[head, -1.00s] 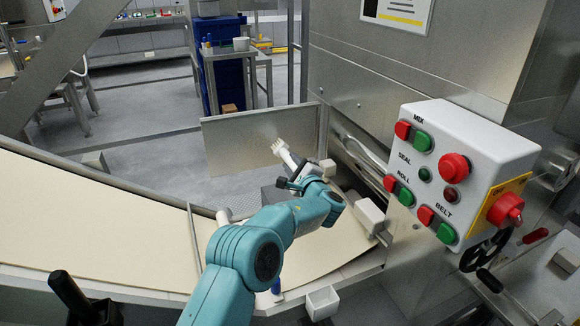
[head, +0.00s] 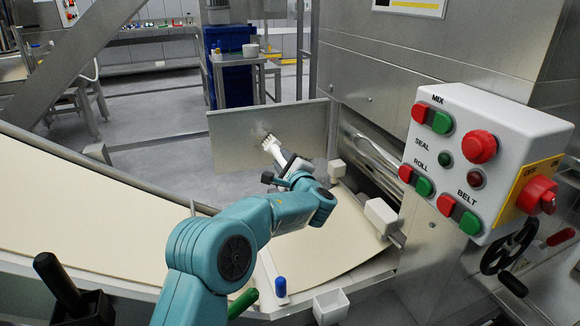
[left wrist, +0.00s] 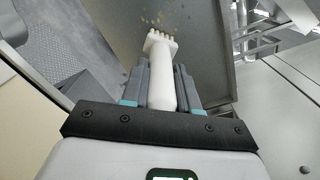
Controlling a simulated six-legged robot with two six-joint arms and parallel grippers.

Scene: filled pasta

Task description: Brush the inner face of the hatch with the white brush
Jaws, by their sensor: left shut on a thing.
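The hatch (head: 225,135) is a flat grey metal panel standing open beside the machine, its inner face towards me. My left gripper (head: 287,164) is shut on the white brush (head: 273,149), which points up and left. In the left wrist view the white brush (left wrist: 162,75) sits between the fingers of my left gripper (left wrist: 160,88). Small yellowish specks (left wrist: 152,19) show on the hatch (left wrist: 205,45) around the bristles. My right gripper is out of view.
A control box (head: 470,140) with red and green buttons juts out at the right. A cream sheet (head: 110,210) covers the curved belt below.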

